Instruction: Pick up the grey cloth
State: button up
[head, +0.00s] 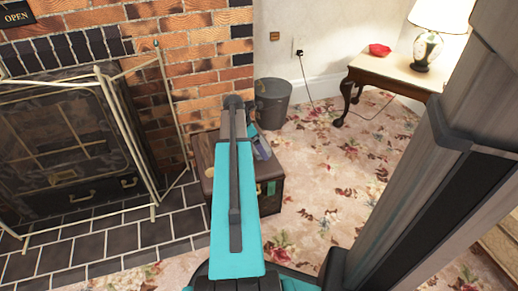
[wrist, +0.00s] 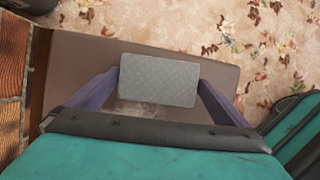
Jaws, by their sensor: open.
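The grey cloth (wrist: 158,78) shows in the wrist view as a flat, speckled grey rectangle on or just above the brown top of a chest (wrist: 218,76). My gripper (wrist: 157,88) is open, with one bluish finger at the left side of the cloth and one at the right. The cloth lies between the fingers; I cannot tell whether they touch it. In the head view the chest (head: 270,197) stands beyond my arm, which hides much of its top. I cannot make out the cloth clearly there.
A brick fireplace with a metal folding screen (head: 130,130) stands left of the chest. A dark bin (head: 272,103) is behind it by the wall. A side table (head: 392,76) at the right bears a lamp (head: 428,45) and a red item (head: 380,50). Floral carpet (head: 330,170) is open to the right.

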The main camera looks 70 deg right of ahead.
jog(key=c, duration=0.7)
jog(key=shift+c, duration=0.2)
jog(key=shift+r, duration=0.1)
jog(key=shift+r+p, duration=1.1)
jog(key=shift+r, duration=0.45)
jog(key=shift+a+r, duration=0.1)
jog(key=shift+r, duration=0.25)
jog(key=w+a+p, duration=0.1)
jog(key=a, duration=0.4)
jog(key=w+a+p, duration=0.2)
jog(key=a, duration=0.3)
jog(key=w+a+r+p, duration=0.1)
jog(key=w+a+p, duration=0.1)
jog(key=a, duration=0.3)
jog(key=shift+w, duration=0.15)
jog(key=shift+d, duration=0.1)
